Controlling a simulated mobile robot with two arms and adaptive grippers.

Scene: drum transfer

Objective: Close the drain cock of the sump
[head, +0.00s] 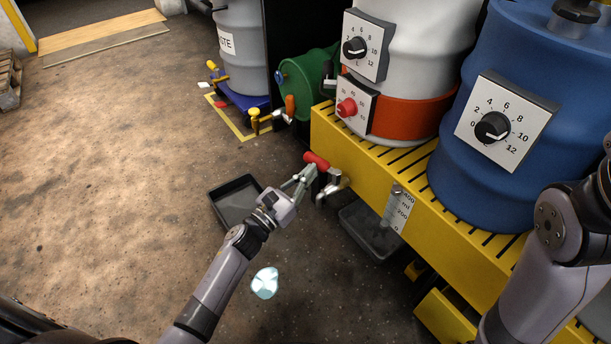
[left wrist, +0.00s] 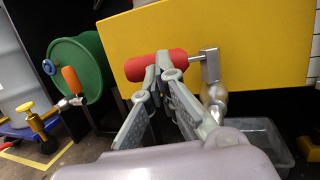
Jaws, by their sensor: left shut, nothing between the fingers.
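The yellow sump (head: 365,165) stands at the right in the head view, under the drums. Its drain cock is a metal tap (head: 334,182) low on the front face, with a red lever handle (head: 317,160). In the left wrist view the red handle (left wrist: 140,68) lies roughly level across the yellow face, joined to a metal stem (left wrist: 210,66) at its right. My left gripper (head: 307,175) is at the handle, with its fingertips (left wrist: 160,75) shut and overlapping it in view; nothing is held. Whether they touch the handle I cannot tell. My right gripper is out of view.
A grey tray (head: 372,236) sits below the tap, and a black tray (head: 236,188) lies on the floor to its left. A white and red drum and a blue drum (head: 455,185) stand on the sump. A green drum (head: 306,88) is behind. Floor at left is open.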

